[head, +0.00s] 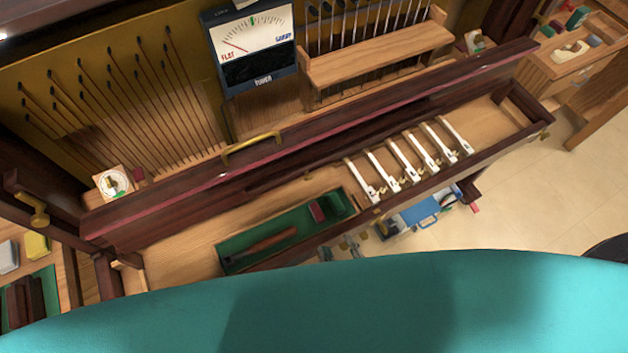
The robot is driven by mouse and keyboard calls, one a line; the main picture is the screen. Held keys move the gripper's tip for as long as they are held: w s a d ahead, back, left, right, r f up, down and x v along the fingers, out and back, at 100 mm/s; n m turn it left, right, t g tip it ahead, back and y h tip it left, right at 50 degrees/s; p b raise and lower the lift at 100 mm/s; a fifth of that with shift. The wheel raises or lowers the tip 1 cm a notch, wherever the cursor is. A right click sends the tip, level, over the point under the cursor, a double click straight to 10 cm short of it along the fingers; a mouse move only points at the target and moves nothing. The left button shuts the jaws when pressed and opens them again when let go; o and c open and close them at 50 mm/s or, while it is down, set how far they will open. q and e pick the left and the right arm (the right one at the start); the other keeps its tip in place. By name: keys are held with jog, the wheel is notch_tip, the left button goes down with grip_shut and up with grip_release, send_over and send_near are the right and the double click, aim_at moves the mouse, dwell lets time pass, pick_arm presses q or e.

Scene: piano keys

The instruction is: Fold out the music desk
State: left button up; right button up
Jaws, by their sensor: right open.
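A long dark red-brown wooden board (330,143) runs slantwise across the upright piano in the head view, from lower left to upper right. It appears to be the music desk, lying along the case above the key bed. A brass handle (251,147) stands at its upper edge, left of the middle. My right gripper (340,248) shows only as small grey fingertips below the piano's front edge, apart from the board. It is open, and the rest of it is hidden behind my teal body. My left gripper is not in view.
Several white keys (412,160) and a green tray (268,243) with a tool lie in the key bed. A tuner meter (252,45) and a wooden tool rack (375,52) stand behind the board. A blue case (421,212) is below the front edge. Floor (560,200) is clear at right.

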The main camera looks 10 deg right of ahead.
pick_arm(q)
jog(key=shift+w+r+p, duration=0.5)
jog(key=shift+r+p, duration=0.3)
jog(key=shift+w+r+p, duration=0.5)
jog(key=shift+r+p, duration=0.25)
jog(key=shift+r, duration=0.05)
pick_arm(e)
jog(key=w+a, duration=0.1)
jog(key=w, duration=0.7)
jog(key=w+a, duration=0.2)
jog(key=w, duration=0.7)
jog(key=shift+a, duration=0.25)
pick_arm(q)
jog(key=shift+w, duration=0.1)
pick_arm(e)
jog(key=shift+f, duration=0.1)
jog(key=shift+c, duration=0.3)
